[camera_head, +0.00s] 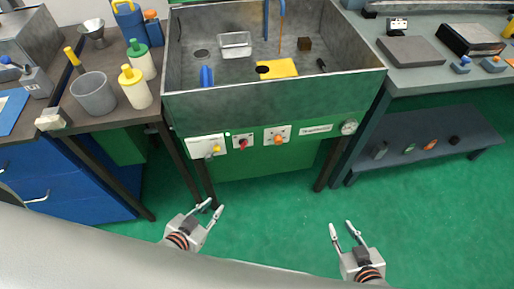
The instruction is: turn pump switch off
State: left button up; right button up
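The front panel of the grey sink unit carries several controls. A white plate with a yellow knob (214,150) is at the left. A small plate with a red switch (243,143) is beside it, and a plate with an orange knob (279,138) is further right. Which of these is the pump switch, I cannot tell; the labels are too small to read. My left gripper (212,212) is open and empty, below and in front of the panel's left part. My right gripper (341,229) is open and empty, lower right of the panel. Neither touches anything.
The sink basin (290,85) holds a yellow sponge-like block (285,68), a clear tray (235,45) and a blue item (207,76). A round gauge (349,127) is at the panel's right end. A bench with bottles stands left, another bench right. The green floor between is clear.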

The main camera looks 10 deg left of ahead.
aim_at(243, 142)
jog(key=l+u, duration=0.15)
jog(key=l, duration=0.8)
jog(key=k+l, duration=0.1)
jog(key=l, duration=0.2)
jog(key=k+l, duration=0.1)
jog(key=l, duration=0.15)
jog(key=k+l+u, duration=0.1)
jog(key=l, duration=0.2)
